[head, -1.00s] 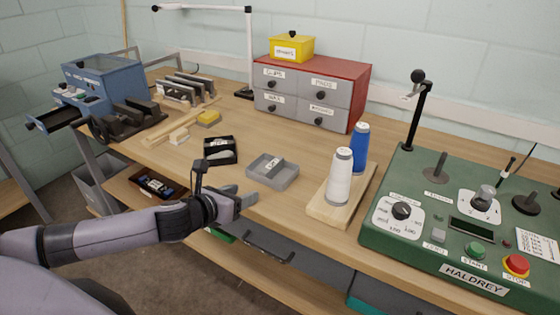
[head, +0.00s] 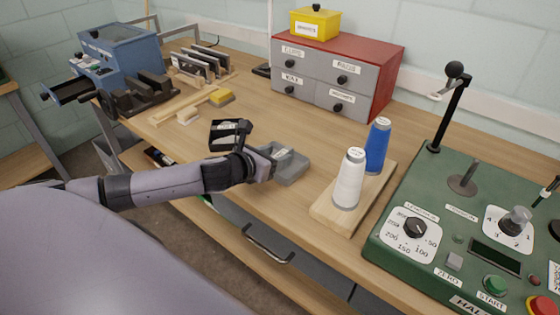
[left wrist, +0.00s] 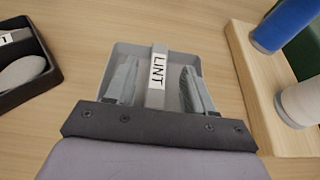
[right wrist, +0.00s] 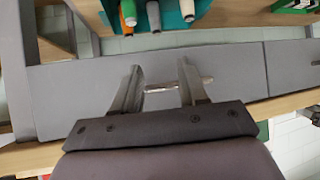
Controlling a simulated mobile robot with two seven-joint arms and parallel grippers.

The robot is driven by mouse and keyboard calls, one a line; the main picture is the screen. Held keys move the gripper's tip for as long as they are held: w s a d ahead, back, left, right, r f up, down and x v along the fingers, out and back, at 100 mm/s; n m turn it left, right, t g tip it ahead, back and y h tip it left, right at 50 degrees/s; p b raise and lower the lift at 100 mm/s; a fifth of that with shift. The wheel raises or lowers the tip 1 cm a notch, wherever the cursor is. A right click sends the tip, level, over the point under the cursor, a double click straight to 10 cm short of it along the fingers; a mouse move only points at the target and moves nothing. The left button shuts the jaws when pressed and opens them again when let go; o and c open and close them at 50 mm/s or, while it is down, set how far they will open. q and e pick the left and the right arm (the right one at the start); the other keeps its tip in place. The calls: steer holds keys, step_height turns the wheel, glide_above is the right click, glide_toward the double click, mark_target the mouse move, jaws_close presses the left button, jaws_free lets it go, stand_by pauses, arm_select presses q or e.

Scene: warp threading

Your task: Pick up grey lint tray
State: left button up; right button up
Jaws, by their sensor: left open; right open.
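The grey lint tray (head: 292,172) sits on the wooden bench, and a raised strip across its middle carries a LINT label. My left gripper (head: 266,160) is at the tray's near left side. In the left wrist view the tray (left wrist: 125,52) lies under the left gripper (left wrist: 158,85), whose open fingers stand one on each side of the labelled strip. I cannot tell whether they touch it. My right gripper (right wrist: 160,88) is open and shows only in its wrist view, in front of a grey drawer front with a bar handle (right wrist: 178,85).
A black tray (head: 226,132) stands left of the lint tray. A wooden board (head: 325,212) with a white cone (head: 349,180) and a blue cone (head: 377,147) stands to the right. A green control box (head: 400,262) and a red-topped drawer cabinet (head: 375,85) stand beyond.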

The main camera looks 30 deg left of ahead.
mark_target(284, 151)
arm_select(q)
steer(key=shift+x, duration=1.85)
jaws_close()
steer(key=shift+r, duration=0.1)
steer(key=shift+r, duration=0.1)
